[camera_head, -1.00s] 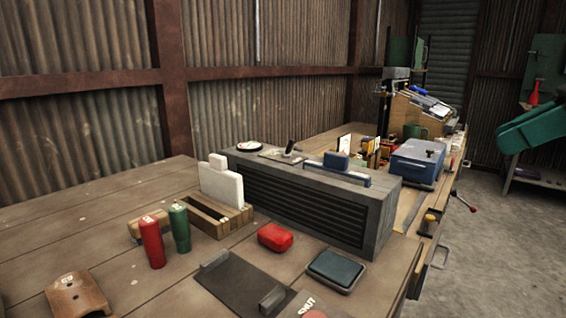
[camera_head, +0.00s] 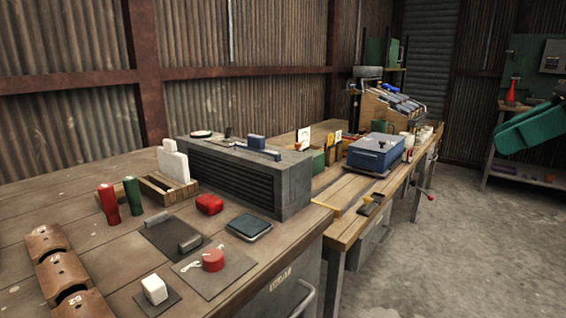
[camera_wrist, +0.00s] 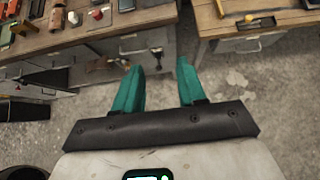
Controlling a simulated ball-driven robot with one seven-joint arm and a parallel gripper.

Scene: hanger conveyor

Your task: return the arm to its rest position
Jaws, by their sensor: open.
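My gripper (camera_wrist: 158,88) shows in the wrist view with two teal fingers spread wide apart and nothing between them. It hangs over the bare concrete floor in front of the workbench (camera_wrist: 90,37). Drawers and handles of the bench lie just beyond the fingertips.
The bench (camera_head: 60,200) carries a grey louvred box (camera_head: 240,175), red (camera_head: 109,204) and green (camera_head: 133,195) cylinders and brown curved blocks (camera_head: 65,270). A second bench with a blue case (camera_head: 374,153) stands beyond. The floor (camera_head: 450,250) at right is clear.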

